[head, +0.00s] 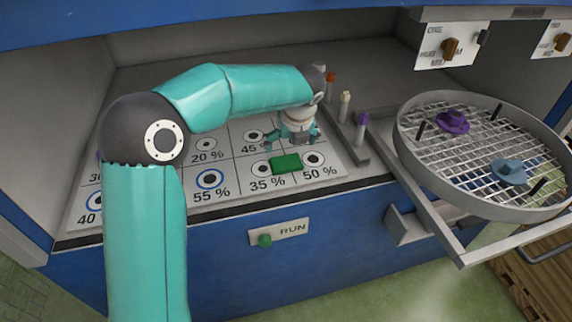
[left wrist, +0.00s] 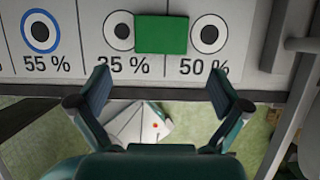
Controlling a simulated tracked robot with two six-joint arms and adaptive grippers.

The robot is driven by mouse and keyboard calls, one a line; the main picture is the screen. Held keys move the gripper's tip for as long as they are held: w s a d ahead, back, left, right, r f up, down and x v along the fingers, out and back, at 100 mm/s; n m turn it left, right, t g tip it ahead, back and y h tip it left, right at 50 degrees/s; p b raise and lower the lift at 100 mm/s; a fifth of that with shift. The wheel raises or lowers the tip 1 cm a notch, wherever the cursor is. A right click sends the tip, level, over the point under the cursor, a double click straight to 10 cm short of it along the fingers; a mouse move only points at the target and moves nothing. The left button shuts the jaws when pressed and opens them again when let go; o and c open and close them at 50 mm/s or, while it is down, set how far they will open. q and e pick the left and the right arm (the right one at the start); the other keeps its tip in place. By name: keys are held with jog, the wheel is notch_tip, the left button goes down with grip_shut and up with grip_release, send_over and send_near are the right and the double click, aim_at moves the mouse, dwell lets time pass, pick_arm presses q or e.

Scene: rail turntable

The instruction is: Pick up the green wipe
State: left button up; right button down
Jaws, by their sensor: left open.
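The green wipe (head: 286,163) lies flat on the white chart of marked circles, between the 35 % and 50 % circles. In the left wrist view the wipe (left wrist: 161,35) lies ahead of the fingers, midway between them across the picture. My left gripper (head: 287,143) hangs close behind the wipe in the head view, with its fingers apart and empty. Both open fingers also show in the left wrist view (left wrist: 160,90). I cannot tell the exact height of the fingers above the chart. My right gripper is not in view.
A round mesh basket (head: 480,150) with a purple and a blue piece stands at the right on a rail. A grey rack (head: 350,142) with several small capped pieces stands right of the chart. The RUN panel (head: 279,233) is on the blue front below.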

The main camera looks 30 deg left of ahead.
aim_at(286, 162)
pick_arm(q)
jog(key=x, duration=1)
jog(key=shift+f, duration=0.25)
jog(key=c, duration=0.6)
jog(key=shift+r, duration=0.1)
notch_tip(286, 162, up, 10)
jog(key=shift+p, duration=0.45)
